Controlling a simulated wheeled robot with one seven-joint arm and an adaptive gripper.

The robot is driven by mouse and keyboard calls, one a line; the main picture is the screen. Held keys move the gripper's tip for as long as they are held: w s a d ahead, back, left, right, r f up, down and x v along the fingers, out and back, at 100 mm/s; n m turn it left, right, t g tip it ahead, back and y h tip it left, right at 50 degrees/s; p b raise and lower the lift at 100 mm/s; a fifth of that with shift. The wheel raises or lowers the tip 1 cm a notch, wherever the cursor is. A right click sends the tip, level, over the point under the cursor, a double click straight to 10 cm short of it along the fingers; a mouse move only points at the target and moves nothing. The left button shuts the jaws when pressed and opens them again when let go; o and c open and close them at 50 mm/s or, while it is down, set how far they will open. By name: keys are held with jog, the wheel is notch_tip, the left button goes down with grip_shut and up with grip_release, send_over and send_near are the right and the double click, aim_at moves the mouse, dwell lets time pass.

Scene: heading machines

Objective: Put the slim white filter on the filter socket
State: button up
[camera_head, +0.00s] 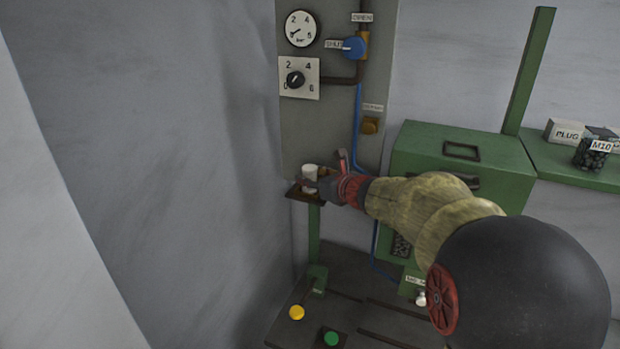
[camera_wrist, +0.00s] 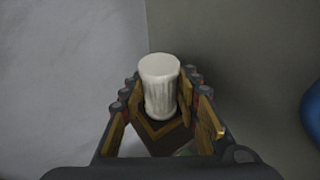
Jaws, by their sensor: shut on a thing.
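The slim white filter (camera_wrist: 160,95) is a small pale ribbed cylinder, upright between the two fingers of my gripper (camera_wrist: 158,103) in the wrist view. In the head view the filter (camera_head: 310,172) shows at the tip of my gripper (camera_head: 318,182), over a small dark shelf (camera_head: 302,197) on a green post at the lower edge of the grey panel. My gripper is shut on the filter. I cannot tell whether the filter touches the shelf. No filter socket can be made out for certain; the gripper hides part of this area.
The grey panel (camera_head: 330,130) carries a gauge (camera_head: 300,28), a dial (camera_head: 297,79), a blue valve knob (camera_head: 354,47) and a brass fitting (camera_head: 370,125). A green machine housing (camera_head: 420,150) stands right of it. Yellow (camera_head: 297,312) and green (camera_head: 331,338) buttons are below. A wall closes the left side.

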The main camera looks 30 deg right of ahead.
jog(key=o, duration=0.9)
jog(key=shift+c, duration=0.2)
